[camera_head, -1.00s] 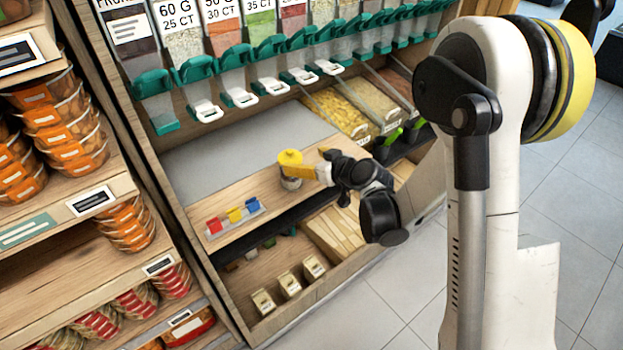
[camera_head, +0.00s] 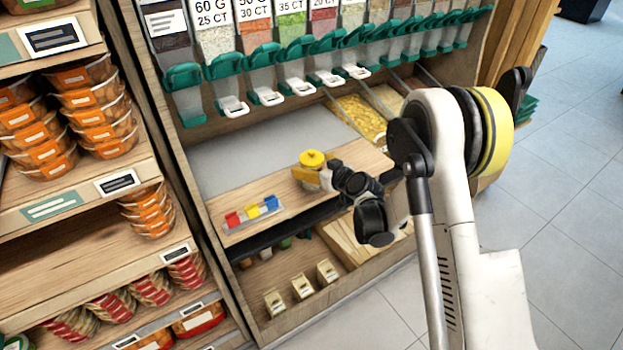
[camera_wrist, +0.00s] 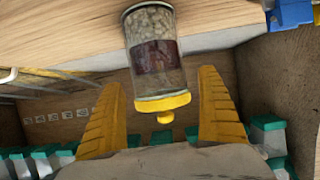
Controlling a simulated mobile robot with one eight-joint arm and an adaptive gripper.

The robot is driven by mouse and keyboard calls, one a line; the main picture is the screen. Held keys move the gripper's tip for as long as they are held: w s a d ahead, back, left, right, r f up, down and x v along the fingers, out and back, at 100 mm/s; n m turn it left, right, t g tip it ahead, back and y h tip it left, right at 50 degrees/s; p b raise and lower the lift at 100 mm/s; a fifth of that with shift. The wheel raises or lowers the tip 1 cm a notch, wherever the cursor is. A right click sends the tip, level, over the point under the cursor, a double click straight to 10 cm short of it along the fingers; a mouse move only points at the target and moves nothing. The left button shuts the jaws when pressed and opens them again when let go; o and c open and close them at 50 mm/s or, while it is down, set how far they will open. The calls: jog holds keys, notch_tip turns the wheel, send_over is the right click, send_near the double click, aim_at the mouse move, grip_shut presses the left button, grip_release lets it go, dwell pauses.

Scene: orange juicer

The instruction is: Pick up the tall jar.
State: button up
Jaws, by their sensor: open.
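The tall jar (camera_wrist: 155,58) is a clear cylinder with a dark label, pale contents and a yellow knobbed lid. In the wrist view it lies between the two yellow fingers of my gripper (camera_wrist: 163,112), lid toward the palm, with gaps on both sides. The gripper is open.
A small rack with red, yellow and blue blocks (camera_head: 252,213) stands left of the jar; a blue part shows in the wrist view (camera_wrist: 292,12). Green-handled dispensers (camera_head: 265,60) hang above. Small boxes (camera_head: 302,286) stand on the lower shelf. The grey surface behind is clear.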

aim_at(314, 154)
jog(key=shift+w+a+f, duration=0.15)
jog(key=shift+w+a, duration=0.1)
jog(key=shift+w, duration=0.1)
jog(key=c, duration=1.4)
jog(key=shift+r, duration=0.35)
notch_tip(314, 154, up, 4)
jog(key=p, duration=0.2)
jog(key=shift+p, duration=0.35)
jog(key=s+d+r+p, duration=0.35)
jog(key=d+r, duration=0.25)
jog(key=d, duration=0.5)
jog(key=d+f+v, duration=0.1)
jog(key=v, duration=1.1)
jog(key=shift+s+f, duration=0.1)
